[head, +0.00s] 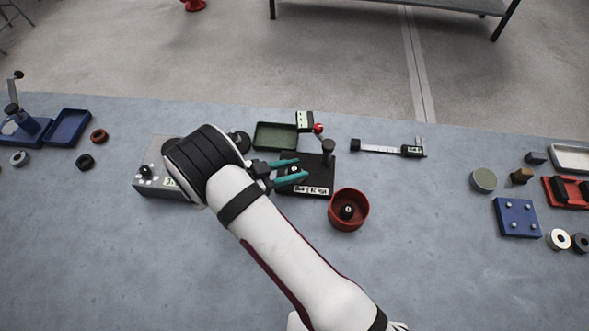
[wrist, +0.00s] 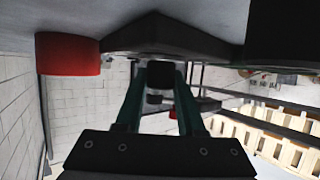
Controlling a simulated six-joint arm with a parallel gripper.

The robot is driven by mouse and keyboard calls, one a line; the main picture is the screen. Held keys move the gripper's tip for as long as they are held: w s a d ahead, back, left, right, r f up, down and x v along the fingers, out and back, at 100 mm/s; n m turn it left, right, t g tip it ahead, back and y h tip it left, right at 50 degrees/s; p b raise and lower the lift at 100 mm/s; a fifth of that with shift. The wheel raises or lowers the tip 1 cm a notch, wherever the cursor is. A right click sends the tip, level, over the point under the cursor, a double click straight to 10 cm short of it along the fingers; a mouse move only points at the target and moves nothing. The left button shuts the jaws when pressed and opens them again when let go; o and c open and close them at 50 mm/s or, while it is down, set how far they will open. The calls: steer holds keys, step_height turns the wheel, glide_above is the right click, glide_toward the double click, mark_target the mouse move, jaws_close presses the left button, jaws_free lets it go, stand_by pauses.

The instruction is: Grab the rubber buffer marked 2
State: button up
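My gripper (head: 299,169) has teal fingers and reaches over a black fixture plate (head: 318,180) with a white label strip. A small black piece with a white mark (head: 294,169) sits between the fingers. In the wrist view a short black cylinder (wrist: 160,76) shows between the fingertips, close to both; I cannot tell whether they press on it. Another black round piece with a white mark (head: 348,211) stands inside a red bowl (head: 334,218), right of the gripper. Both marks are too small for me to read, so I cannot tell which buffer is marked 2.
The fixture has an upright post with a dark knob (head: 328,146) right of the gripper. Behind it are a green tray (head: 275,136) and a caliper (head: 385,149). A grey box (head: 150,178) stands left. The front tabletop is mostly clear beside my arm.

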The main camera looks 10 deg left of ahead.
jaws_close()
